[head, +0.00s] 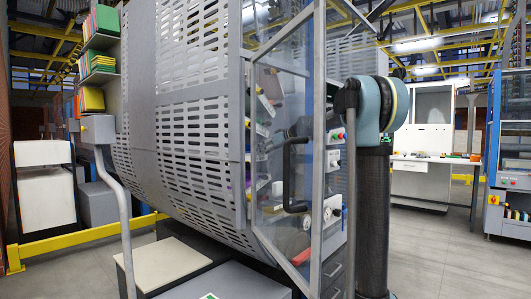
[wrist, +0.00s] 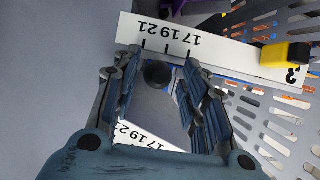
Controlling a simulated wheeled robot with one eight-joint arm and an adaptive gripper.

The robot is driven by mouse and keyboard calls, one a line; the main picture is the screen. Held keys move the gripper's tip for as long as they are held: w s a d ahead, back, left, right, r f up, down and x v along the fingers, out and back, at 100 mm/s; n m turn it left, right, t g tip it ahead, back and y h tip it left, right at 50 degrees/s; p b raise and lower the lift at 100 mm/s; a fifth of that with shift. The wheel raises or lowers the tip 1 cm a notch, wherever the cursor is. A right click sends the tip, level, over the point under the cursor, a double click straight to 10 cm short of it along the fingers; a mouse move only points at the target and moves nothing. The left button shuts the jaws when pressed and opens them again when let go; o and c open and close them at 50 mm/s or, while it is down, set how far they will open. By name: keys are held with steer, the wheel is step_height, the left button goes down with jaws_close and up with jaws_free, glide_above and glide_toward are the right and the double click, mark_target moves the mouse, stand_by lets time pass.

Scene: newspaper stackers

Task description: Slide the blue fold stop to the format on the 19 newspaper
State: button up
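In the wrist view my gripper (wrist: 160,62) is open, with its two fingers spread on either side of a dark round knob (wrist: 157,74). I cannot tell whether they touch it. A white scale strip (wrist: 228,54) marked 17, 19 and 21, seen upside down, runs just beyond the fingertips. A second white strip (wrist: 150,140) with similar numbers shows lower, between the fingers and partly hidden. I cannot clearly make out the blue fold stop or the newspaper's format.
A yellow and black block (wrist: 286,53) sits at the right end of the upper strip. Slotted grey panels (wrist: 280,120) lie to the right. In the head view a clear framed door (head: 285,150) with a black handle (head: 290,175) stands before the machine. Open floor (head: 440,255) lies to the right.

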steer(key=v, duration=1.2)
steer(key=shift+f, duration=0.15)
